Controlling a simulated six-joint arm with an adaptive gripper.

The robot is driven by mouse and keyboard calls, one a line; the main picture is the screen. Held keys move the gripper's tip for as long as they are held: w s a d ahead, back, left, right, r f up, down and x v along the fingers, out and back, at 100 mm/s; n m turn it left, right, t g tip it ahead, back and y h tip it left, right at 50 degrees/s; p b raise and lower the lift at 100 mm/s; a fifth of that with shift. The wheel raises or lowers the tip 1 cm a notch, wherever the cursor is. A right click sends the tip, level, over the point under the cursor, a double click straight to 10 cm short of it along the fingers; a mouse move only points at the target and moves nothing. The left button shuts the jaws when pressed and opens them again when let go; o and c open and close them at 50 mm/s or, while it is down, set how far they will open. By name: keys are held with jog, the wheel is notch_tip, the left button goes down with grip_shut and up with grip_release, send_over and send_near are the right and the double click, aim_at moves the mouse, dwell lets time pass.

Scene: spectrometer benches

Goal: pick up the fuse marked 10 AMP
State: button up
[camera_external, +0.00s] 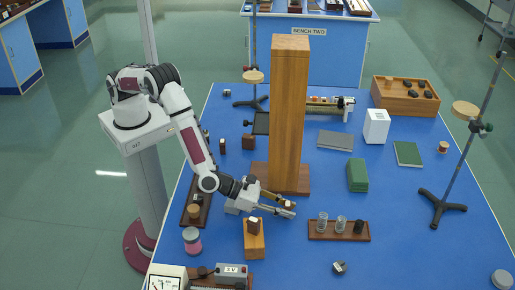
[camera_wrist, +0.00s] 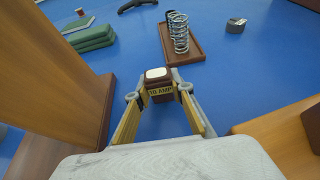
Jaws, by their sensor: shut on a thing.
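The fuse marked 10 AMP (camera_wrist: 160,90) is a small brown block with a pale top and a yellow label facing the wrist camera. My gripper (camera_wrist: 160,92) is shut on it, one finger on each side. In the external view my gripper (camera_external: 288,209) is low over the blue table, in front of the tall wooden column, with the fuse (camera_external: 290,204) small between its fingertips. Whether the fuse's underside touches the table is hard to tell.
A tall wooden column (camera_external: 290,110) stands behind my gripper. A wooden block (camera_external: 254,243) with a small dark piece on top (camera_external: 254,226) is close in front. A brown tray (camera_external: 338,238) with coils lies to the right. Table beyond that tray's front is mostly clear.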

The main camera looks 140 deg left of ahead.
aim_at(287, 203)
jog(key=shift+r, duration=4.7)
